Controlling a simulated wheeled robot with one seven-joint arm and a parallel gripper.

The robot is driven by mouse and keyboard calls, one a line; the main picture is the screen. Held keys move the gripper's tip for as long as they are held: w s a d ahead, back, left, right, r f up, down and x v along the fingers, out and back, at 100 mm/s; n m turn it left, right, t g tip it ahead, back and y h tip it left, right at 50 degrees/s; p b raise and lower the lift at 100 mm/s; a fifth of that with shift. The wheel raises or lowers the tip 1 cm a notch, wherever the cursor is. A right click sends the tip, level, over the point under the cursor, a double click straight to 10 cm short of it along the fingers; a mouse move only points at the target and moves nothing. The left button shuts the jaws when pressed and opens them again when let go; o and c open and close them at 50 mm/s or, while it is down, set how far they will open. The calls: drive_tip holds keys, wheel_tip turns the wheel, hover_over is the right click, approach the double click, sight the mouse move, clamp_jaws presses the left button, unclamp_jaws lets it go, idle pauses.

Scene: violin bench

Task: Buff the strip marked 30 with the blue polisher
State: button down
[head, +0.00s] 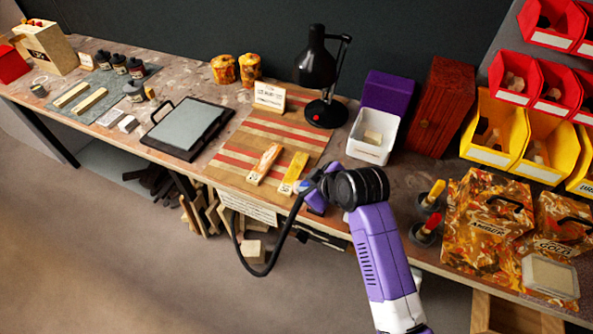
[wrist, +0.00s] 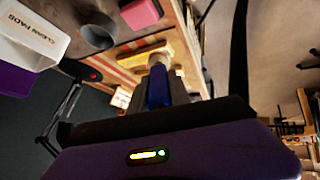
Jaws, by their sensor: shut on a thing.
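My gripper (head: 312,190) is at the front edge of the bench, shut on the blue polisher. In the wrist view the polisher's blue body (wrist: 158,88) stands between the fingers, with its pale tip against or just in front of a yellow strip (wrist: 147,55); I cannot tell if they touch. In the head view this yellow strip (head: 294,170) lies on the striped board (head: 240,150), just left of my gripper. A more orange strip (head: 264,163) lies to its left. Both have small marks at the near end, too small to read surely.
A white box (head: 371,135) marked CLEAN PADS in the wrist view (wrist: 30,35) stands behind my gripper. A black lamp (head: 318,70) stands at the back. A framed grey plate (head: 188,128) lies left. Amber-patterned boxes (head: 490,215) and two upright tools (head: 430,205) are at right.

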drive_tip(key=s+d+f+m+h, duration=0.2)
drive_tip(key=s+d+f+m, duration=0.1)
drive_tip(key=s+d, duration=0.5)
drive_tip(key=s+d+f+m+t+h, duration=0.1)
drive_tip(key=s+d+f+m+h, duration=0.1)
drive_tip(key=s+d, duration=0.6)
drive_tip(key=d+f+m, duration=0.1)
drive_tip(key=d+m, duration=0.1)
drive_tip(key=d, duration=0.2)
drive_tip(key=shift+s+d+f+t+h, duration=0.25)
drive_tip(key=shift+f+t+h, duration=0.05)
drive_tip(key=shift+f+h, duration=0.1)
